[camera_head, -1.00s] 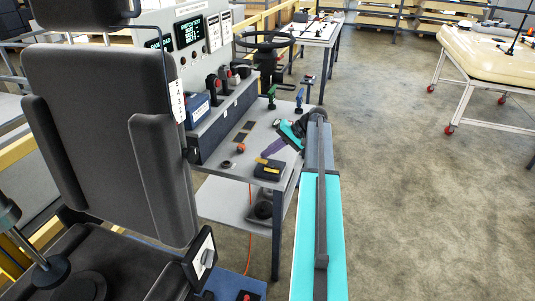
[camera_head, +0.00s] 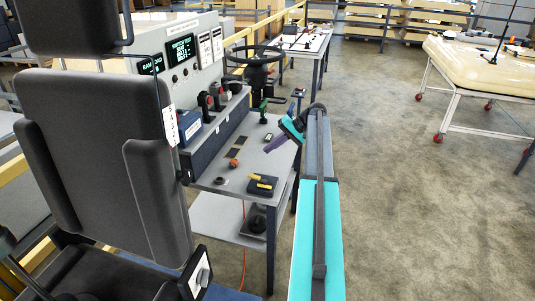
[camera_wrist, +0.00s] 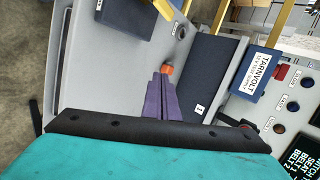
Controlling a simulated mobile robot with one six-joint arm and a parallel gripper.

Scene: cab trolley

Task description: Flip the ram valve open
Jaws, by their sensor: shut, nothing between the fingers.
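My gripper (camera_head: 269,148) has purple fingers, shut and empty, above the shelf and apart from the block. In the wrist view the fingers (camera_wrist: 160,88) point toward an orange knob (camera_wrist: 168,68), below the block.
The orange knob (camera_head: 233,163) and a dark disc stand left of the block. A blue box (camera_head: 191,126) and joysticks line the console back. A green-handled lever (camera_head: 263,112) stands at the far end. The black seat (camera_head: 95,160) fills the left.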

